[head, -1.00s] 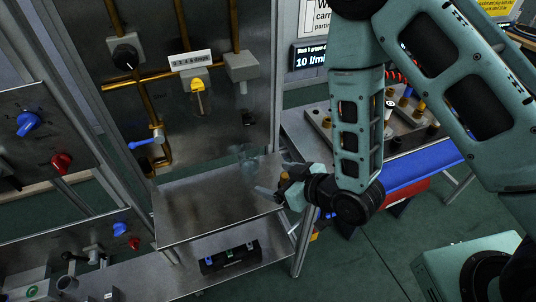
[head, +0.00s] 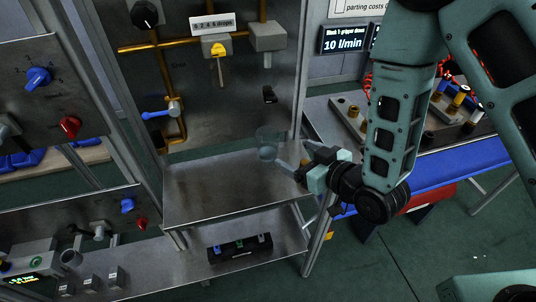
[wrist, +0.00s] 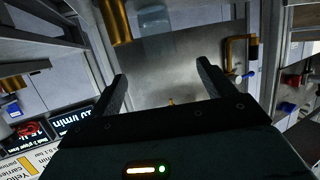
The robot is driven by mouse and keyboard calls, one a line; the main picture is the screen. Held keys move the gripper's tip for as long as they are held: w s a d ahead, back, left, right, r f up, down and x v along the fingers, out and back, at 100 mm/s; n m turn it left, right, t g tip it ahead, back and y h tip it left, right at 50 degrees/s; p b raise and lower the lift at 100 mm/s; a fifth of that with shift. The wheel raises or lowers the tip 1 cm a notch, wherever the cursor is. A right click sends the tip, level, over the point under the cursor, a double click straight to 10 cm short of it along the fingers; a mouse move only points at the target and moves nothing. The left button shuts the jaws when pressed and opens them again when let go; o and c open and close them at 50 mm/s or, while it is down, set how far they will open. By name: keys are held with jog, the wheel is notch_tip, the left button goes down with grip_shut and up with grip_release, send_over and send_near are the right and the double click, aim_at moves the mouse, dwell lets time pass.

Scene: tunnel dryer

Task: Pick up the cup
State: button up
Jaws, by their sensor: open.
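The cup (head: 267,144) is clear, bluish glass and stands upright on the upper steel shelf (head: 215,200), near its back right. It also shows in the wrist view as a pale see-through shape (wrist: 156,32) at the top, beyond the fingertips. My gripper (head: 292,156) is open and empty, just right of the cup in the head view. In the wrist view the two dark fingers (wrist: 160,72) are spread wide with nothing between them. Whether a finger touches the cup I cannot tell; it looks apart.
A steel panel with copper pipes, a yellow-capped valve (head: 216,47) and a blue lever (head: 160,112) rises behind the shelf. A black box (head: 240,247) lies on the lower shelf. A table with metal fittings (head: 440,118) is at right. The shelf's front left is bare.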

aim_at(276, 143)
jog(key=shift+w+a+f+b, duration=0.35)
jog(key=shift+w+f+b, duration=0.05)
jog(key=shift+b, duration=2.3)
jog(key=b, duration=0.2)
jog(key=shift+w+a+b, duration=0.1)
jog(key=shift+b, duration=0.2)
jog(key=shift+w+a+r, duration=0.1)
jog(key=shift+w+a, duration=0.15)
jog(key=p+x, duration=0.3)
jog(key=x, duration=0.6)
jog(key=shift+w+f+p, duration=0.2)
jog(key=shift+w+p, duration=0.05)
jog(key=shift+p, duration=0.05)
jog(key=shift+d, duration=0.1)
jog(key=c, duration=1.2)
jog(key=shift+r, duration=0.1)
